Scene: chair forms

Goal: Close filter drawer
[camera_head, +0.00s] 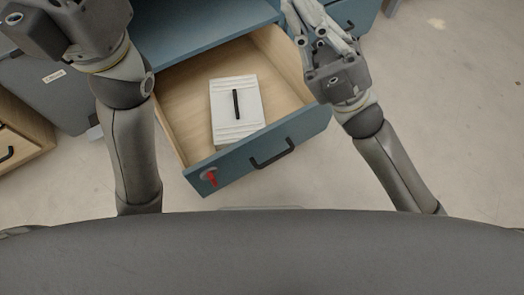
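The filter drawer (258,152) is pulled out of a blue cabinet (190,22). It has a blue front panel with a black handle (272,160) and a red latch or key (212,178) at its left end. A white block with a black bar, likely a filter (237,106), lies inside on the pale wood floor. My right gripper (300,8) is at the drawer's back right, above its right side; its fingers point up the picture, and their gap is unclear. My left arm comes up on the left; its gripper fingers are cut off by the top edge.
A grey cabinet or bin (52,78) stands at the left behind my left arm. A wooden drawer with a black handle (8,153) is at the far left. Concrete floor is clear at the right (460,90).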

